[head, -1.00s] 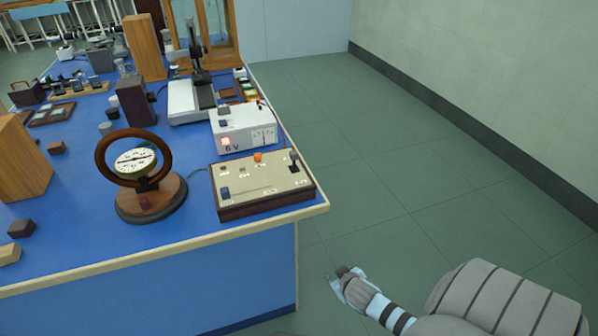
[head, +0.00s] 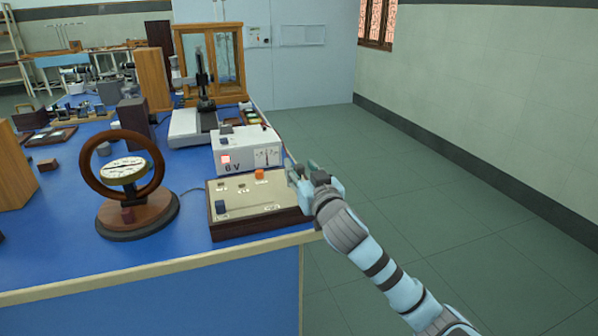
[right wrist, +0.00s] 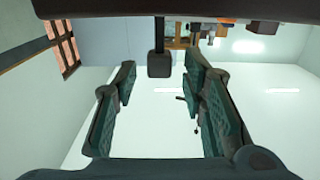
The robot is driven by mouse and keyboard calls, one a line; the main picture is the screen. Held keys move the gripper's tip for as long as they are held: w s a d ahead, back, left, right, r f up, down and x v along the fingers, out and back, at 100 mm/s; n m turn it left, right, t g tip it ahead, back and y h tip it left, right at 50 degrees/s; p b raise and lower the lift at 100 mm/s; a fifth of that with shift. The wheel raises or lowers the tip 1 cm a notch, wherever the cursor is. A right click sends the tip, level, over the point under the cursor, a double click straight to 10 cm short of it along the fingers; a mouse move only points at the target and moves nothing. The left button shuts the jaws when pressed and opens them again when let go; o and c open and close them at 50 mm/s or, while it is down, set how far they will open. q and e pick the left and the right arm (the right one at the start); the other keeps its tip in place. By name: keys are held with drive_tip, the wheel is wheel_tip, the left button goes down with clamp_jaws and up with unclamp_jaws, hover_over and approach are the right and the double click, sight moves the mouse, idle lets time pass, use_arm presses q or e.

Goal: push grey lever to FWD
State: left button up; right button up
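The control box (head: 258,204) with a beige top sits at the blue bench's right front corner. It bears an orange knob (head: 259,174) and a dark blue-grey knob (head: 221,207). My right gripper (head: 298,172) is over the box's right end and hides the lever there in the head view. In the upside-down right wrist view, a lever with a dark stem and block-shaped grip (right wrist: 160,65) shows between the spread fingers of my right gripper (right wrist: 160,72), with gaps on both sides. The FWD marking is not readable. My left gripper is not in view.
A white power unit (head: 243,150) reading 6 V stands just behind the box. A ring-shaped instrument on a round wooden base (head: 138,215) stands to its left. The floor (head: 450,200) right of the bench is clear.

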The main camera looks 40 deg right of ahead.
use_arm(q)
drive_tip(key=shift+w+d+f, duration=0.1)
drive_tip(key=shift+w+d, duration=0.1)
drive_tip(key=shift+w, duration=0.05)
use_arm(e)
drive_tip(key=shift+x, duration=1)
